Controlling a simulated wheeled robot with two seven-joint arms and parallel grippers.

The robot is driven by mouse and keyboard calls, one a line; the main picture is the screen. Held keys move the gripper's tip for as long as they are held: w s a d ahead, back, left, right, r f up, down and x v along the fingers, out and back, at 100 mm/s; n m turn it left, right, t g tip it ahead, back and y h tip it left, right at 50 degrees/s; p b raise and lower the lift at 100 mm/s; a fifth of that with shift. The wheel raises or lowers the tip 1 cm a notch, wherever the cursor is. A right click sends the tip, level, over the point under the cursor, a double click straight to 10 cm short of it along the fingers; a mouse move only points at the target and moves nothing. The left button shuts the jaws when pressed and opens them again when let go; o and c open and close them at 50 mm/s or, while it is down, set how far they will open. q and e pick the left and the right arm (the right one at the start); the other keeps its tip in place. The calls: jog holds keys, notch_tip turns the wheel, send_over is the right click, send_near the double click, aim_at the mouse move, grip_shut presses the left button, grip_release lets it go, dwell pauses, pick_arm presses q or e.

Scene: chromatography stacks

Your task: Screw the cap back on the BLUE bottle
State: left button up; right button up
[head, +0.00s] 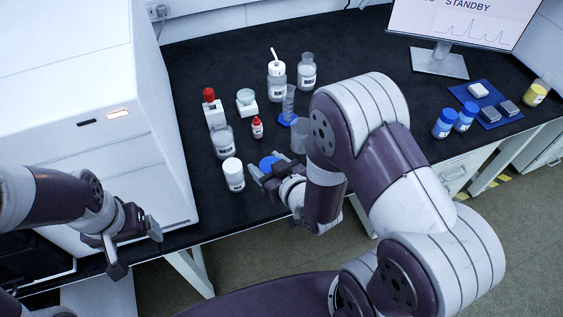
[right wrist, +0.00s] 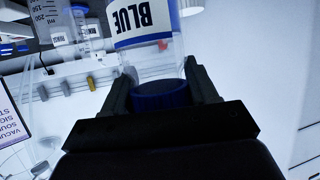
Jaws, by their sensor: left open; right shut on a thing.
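My right gripper (head: 264,171) is shut on a blue cap (head: 268,162) near the front edge of the black bench. In the right wrist view the dark blue cap (right wrist: 161,95) sits between the two fingers. The clear bottle labelled BLUE (right wrist: 148,50) appears upside down just beyond it, its mouth end toward the cap. I cannot tell whether the cap is seated on the neck or just above it. In the head view the bottle is not clearly visible beneath the cap and gripper. My left gripper (head: 137,247) is open and empty at the lower left, away from the bottle.
A white-capped bottle (head: 233,174) and a clear labelled bottle (head: 223,142) stand left of the right gripper. A clear beaker (head: 298,138) stands close behind. A graduated cylinder (head: 289,103) stands farther back. Blue-capped bottles (head: 444,124) stand at the right. A white instrument (head: 90,130) fills the left.

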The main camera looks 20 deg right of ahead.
jog(key=shift+n+g+y, duration=0.3)
jog(key=shift+n+y, duration=0.5)
jog(key=shift+y, duration=0.1)
jog(key=a+r, duration=0.1)
jog(key=s+a+r, duration=0.1)
jog(key=r, duration=0.1)
jog(key=a+r, duration=0.1)
jog(key=shift+s+a+r, duration=0.2)
jog(key=shift+s+a, duration=0.1)
jog(key=shift+s, duration=0.1)
pick_arm(q)
jog(key=shift+o, duration=1.1)
pick_arm(e)
grip_shut()
pick_arm(q)
notch_tip(320, 180, up, 12)
jog(key=s, duration=0.1)
jog(key=shift+s, duration=0.15)
jog(key=shift+f, duration=0.15)
